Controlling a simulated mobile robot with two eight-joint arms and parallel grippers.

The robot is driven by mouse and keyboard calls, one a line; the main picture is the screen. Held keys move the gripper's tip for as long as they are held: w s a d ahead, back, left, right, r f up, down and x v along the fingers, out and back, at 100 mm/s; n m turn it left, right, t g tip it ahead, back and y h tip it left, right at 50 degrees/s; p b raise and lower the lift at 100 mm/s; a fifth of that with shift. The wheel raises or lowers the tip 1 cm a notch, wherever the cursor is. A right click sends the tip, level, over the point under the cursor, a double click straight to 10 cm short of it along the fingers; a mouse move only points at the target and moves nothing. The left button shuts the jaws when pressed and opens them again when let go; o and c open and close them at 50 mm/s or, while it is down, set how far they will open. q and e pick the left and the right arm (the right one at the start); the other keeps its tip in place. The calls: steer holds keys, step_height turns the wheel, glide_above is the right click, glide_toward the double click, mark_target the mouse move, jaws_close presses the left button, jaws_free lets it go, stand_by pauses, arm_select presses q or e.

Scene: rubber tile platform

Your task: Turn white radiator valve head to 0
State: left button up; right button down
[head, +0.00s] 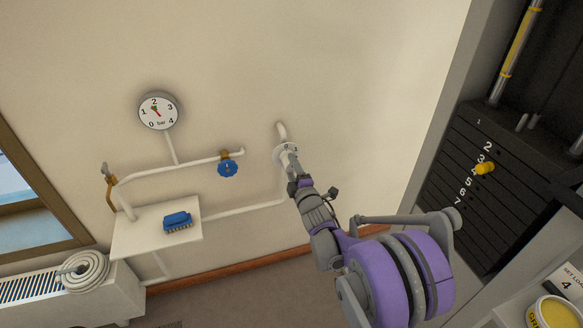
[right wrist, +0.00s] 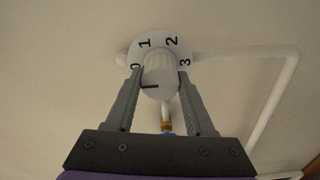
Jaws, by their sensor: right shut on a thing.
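The white radiator valve head (head: 285,150) is on the wall pipe, near the middle of the head view. In the right wrist view its knob (right wrist: 157,83) sits in front of a round white collar (right wrist: 160,48) marked 0, 1, 2, 3. The 0 is at the collar's left, the 3 at its right. A short black line on the knob's face runs toward the left; whether it lines up exactly with the 0 I cannot tell. My right gripper (right wrist: 160,98) is shut on the knob, one finger on each side. My left gripper is not in view.
A pressure gauge (head: 158,110), a blue valve wheel (head: 228,169) and white pipes are on the wall to the left. A blue brush-like object (head: 178,221) lies on a white shelf (head: 130,239). A black weight stack (head: 495,180) stands at the right.

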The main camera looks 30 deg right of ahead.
steer(key=shift+c, duration=1.3)
jaws_free()
steer(key=p+v, duration=0.1)
steer(key=v, duration=1)
steer(key=shift+a, duration=0.15)
